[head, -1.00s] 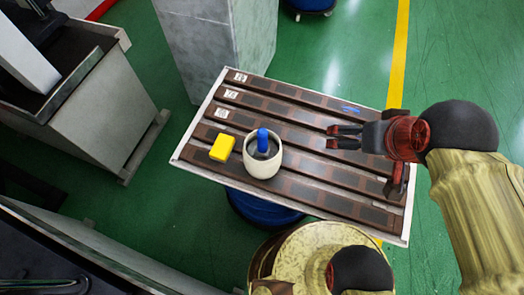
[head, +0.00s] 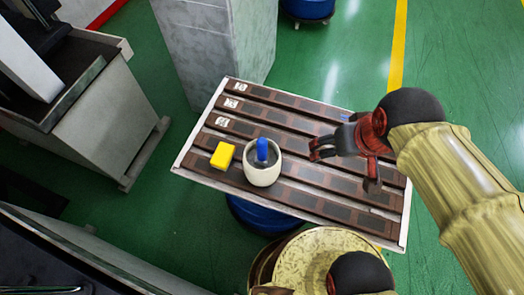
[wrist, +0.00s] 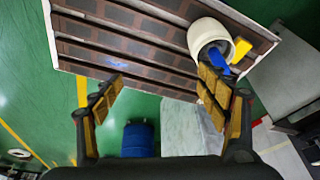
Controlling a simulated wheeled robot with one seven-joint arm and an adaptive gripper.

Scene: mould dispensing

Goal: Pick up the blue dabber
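The blue dabber (head: 262,150) stands upright in a white cup (head: 262,175) on the slatted table, its lower part hidden inside the cup. In the wrist view the blue dabber (wrist: 214,58) shows in the mouth of the white cup (wrist: 207,34), near the right finger. My gripper (head: 314,148) is to the right of the cup, above the table, apart from the dabber. In the wrist view my gripper (wrist: 160,85) has its two fingers spread wide with nothing between them.
A yellow block (head: 222,155) lies just left of the cup. The slatted table (head: 330,202) is otherwise mostly clear, with a small blue mark (wrist: 117,65) on it. A grey pillar (head: 215,50) stands behind, and a grey machine (head: 95,110) stands at the left.

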